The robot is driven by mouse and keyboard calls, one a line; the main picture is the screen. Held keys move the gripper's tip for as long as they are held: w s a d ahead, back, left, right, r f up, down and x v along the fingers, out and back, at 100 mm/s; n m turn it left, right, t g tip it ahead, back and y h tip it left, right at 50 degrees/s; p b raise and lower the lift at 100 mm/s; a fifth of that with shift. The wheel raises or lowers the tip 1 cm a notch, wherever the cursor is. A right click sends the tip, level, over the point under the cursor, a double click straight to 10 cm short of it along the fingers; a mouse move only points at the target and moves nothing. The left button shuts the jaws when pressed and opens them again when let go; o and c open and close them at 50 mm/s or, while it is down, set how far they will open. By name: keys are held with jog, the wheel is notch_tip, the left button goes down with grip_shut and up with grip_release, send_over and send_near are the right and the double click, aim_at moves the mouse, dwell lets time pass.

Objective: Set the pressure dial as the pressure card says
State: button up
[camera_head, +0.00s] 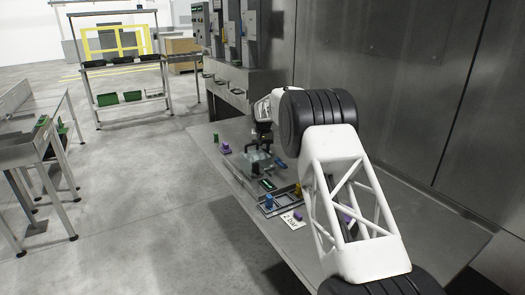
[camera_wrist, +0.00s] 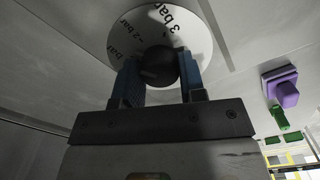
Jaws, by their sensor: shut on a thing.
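The pressure dial (camera_wrist: 203,22) is a white disc in the wrist view, with "3 bar" at the top right, "2 bar" at the upper left and a partly hidden "bar" mark lower left. Its round black knob (camera_wrist: 158,66) is at the disc's lower middle. My gripper (camera_wrist: 160,80) is shut on the knob, one blue fingertip on each side. The knob's pointer cannot be made out. The pressure card (camera_head: 291,220) is a white card reading "2 bar", on the bench in the head view. My gripper (camera_head: 260,150) is low over the bench there and hides the dial.
A purple piece (camera_head: 226,148) and a green piece (camera_head: 215,137) stand left of my gripper. A tray (camera_head: 265,212) with a blue piece (camera_head: 268,201) is in front. A steel wall (camera_head: 390,70) rises behind the bench.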

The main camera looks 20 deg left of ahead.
jog(key=o, duration=0.9)
jog(key=shift+r, duration=3.9)
